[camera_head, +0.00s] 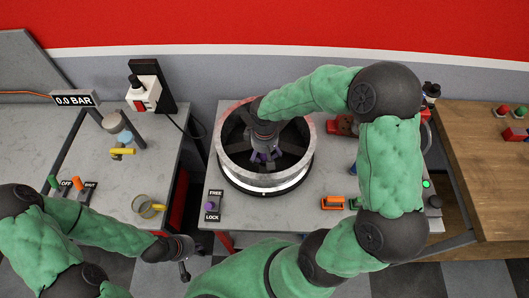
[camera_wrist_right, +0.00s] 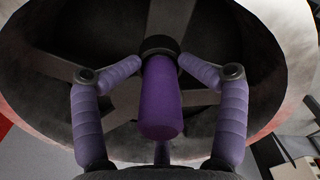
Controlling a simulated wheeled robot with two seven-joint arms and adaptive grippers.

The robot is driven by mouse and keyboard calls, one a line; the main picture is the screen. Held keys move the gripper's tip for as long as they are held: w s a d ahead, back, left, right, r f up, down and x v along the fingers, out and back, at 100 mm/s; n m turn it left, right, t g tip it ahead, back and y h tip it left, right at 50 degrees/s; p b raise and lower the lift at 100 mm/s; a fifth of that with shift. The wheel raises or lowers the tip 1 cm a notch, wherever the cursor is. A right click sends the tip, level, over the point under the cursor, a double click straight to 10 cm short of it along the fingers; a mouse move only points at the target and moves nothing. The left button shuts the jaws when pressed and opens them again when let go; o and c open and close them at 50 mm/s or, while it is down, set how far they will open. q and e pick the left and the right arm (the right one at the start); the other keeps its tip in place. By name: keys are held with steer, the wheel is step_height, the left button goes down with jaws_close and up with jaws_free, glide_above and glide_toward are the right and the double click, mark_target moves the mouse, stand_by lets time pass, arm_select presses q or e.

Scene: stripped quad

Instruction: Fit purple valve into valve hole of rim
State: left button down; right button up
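The silver rim (camera_head: 228,163) stands on a round base on the middle bench. My right gripper (camera_head: 263,157) reaches down inside it. In the right wrist view, the purple valve (camera_wrist_right: 162,105) with a dark collar sits between the purple fingers of my right gripper (camera_wrist_right: 161,64). The fingertips close in on both sides of it, just below the collar. The collar is near the rim's dark spokes. The valve hole is hidden, so I cannot tell whether the valve is in it. My left gripper (camera_head: 184,268) is low in front of the bench gap; its fingers are small and unclear.
A FREE/LOCK switch (camera_head: 212,206) is at the bench's front left, and an orange item (camera_head: 333,202) lies right of the rim. A left bench holds a pressure display (camera_head: 73,99), a yellow-handled valve (camera_head: 122,151) and a clear cup (camera_head: 147,206). A wooden table (camera_head: 485,170) is at right.

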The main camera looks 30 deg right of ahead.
steer(key=shift+s+f, duration=0.15)
steer(key=shift+s, duration=0.15)
steer(key=shift+r+p, duration=0.5)
steer(key=r+p, duration=0.1)
steer(key=r, duration=0.5)
steer(key=r+p, duration=0.1)
steer(key=r, duration=0.5)
steer(key=shift+w+r, duration=0.2)
steer(key=shift+r, duration=0.15)
steer(key=shift+f, duration=0.1)
